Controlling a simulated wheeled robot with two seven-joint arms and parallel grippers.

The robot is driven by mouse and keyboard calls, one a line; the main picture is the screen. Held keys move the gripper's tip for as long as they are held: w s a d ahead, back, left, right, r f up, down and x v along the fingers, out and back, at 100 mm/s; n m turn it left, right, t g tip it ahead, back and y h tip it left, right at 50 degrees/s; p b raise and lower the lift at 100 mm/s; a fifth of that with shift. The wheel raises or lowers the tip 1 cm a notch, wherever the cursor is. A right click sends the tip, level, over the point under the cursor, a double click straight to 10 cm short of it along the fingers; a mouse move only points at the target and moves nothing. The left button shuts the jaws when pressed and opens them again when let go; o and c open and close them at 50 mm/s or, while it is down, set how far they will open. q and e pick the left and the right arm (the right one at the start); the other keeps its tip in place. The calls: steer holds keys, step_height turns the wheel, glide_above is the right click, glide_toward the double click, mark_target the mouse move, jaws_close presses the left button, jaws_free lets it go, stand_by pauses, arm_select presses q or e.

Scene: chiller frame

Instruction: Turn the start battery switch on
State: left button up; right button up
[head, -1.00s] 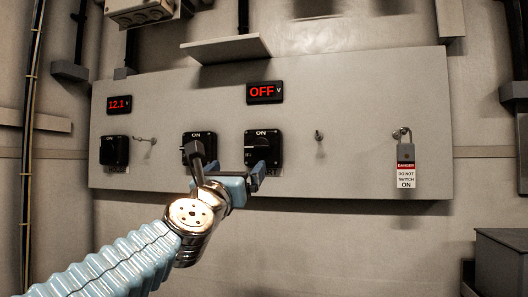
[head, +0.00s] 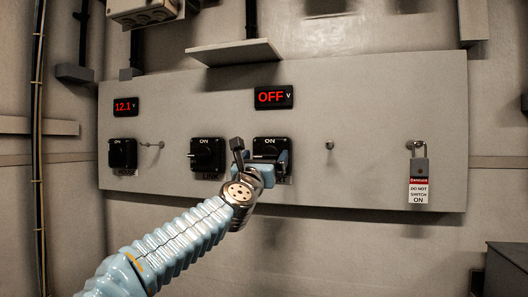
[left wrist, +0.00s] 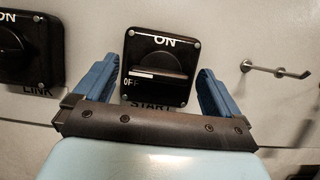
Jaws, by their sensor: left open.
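The start battery switch (left wrist: 160,62) is a black square box with a rotary knob, marked ON above, OFF at left and START below. In the left wrist view its knob's white line lies level, pointing at OFF. In the head view the switch (head: 270,148) is partly covered by my left gripper (head: 270,165). The red display (head: 274,97) above it reads OFF. My left gripper also shows in the left wrist view (left wrist: 157,85), open, with its blue fingers on either side of the switch. I cannot tell whether they touch it. My right gripper is out of view.
The LINK switch (head: 207,154) is left of the start switch, and another switch (head: 122,154) is farther left under a 12.1 V display (head: 126,106). A bare peg (head: 330,146) stands to the right. A padlock with a danger tag (head: 419,180) hangs farther right. A shelf (head: 234,52) juts out above.

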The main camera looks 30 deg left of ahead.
arm_select(q)
steer(key=shift+c, duration=0.5)
steer(key=c, duration=1)
steer(key=shift+o, duration=0.2)
